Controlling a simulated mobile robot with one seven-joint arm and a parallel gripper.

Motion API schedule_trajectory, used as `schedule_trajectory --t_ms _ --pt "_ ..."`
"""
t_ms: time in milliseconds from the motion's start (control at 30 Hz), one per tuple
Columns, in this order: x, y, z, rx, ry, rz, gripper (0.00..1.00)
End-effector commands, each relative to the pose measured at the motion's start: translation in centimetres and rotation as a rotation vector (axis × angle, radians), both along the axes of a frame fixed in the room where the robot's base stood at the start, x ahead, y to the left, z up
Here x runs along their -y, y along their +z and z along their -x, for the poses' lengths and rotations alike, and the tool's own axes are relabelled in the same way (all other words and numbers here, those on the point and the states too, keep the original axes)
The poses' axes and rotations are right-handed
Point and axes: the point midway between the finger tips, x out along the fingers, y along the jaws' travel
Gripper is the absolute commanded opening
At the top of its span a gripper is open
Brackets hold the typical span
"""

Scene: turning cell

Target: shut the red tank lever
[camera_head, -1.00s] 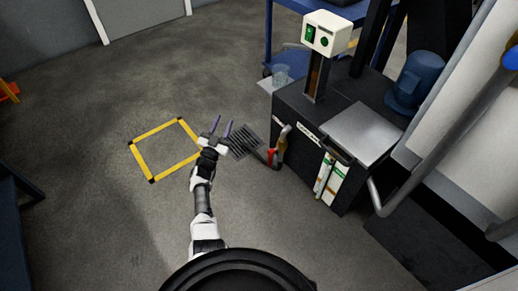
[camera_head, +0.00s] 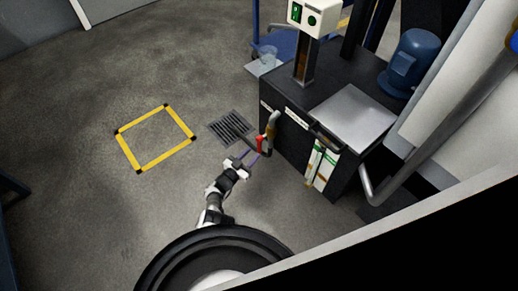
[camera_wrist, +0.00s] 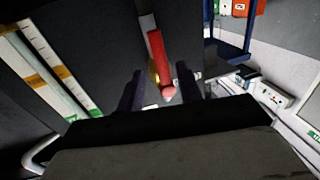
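The red tank lever (camera_head: 259,143) is on the near side of the black tank (camera_head: 290,125), beside a bent pipe with a brass-coloured part. In the wrist view the red lever (camera_wrist: 158,58) runs down the picture to a rounded end between the fingers. My gripper (camera_head: 250,160) is just below and left of the lever in the head view. In the wrist view my gripper (camera_wrist: 160,92) is open, with one dark finger on each side of the lever's end. I cannot tell whether either finger touches it.
A floor grate (camera_head: 231,127) lies left of the lever. A yellow-bordered floor square (camera_head: 155,138) is farther left. A sight gauge (camera_head: 320,166) is on the tank's side, right of the lever. A silver pipe (camera_head: 372,186) stands at the right.

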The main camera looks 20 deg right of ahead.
Motion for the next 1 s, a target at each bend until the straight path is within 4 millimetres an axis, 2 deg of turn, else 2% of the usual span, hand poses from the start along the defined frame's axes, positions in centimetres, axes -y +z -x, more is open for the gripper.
schedule_trajectory --t_ms 100,300,700,767,1000 --pt "2.2 -0.3 -1.3 0.002 -0.004 0.000 0.36" --pt "4.3 -0.2 -2.6 0.001 -0.001 0.000 0.36" --pt "5.0 0.0 -3.1 0.000 0.001 0.000 0.36" --pt "5.0 0.0 -3.1 0.000 0.001 0.000 0.31" --pt "5.0 0.0 -3.1 0.000 0.001 0.000 0.00"
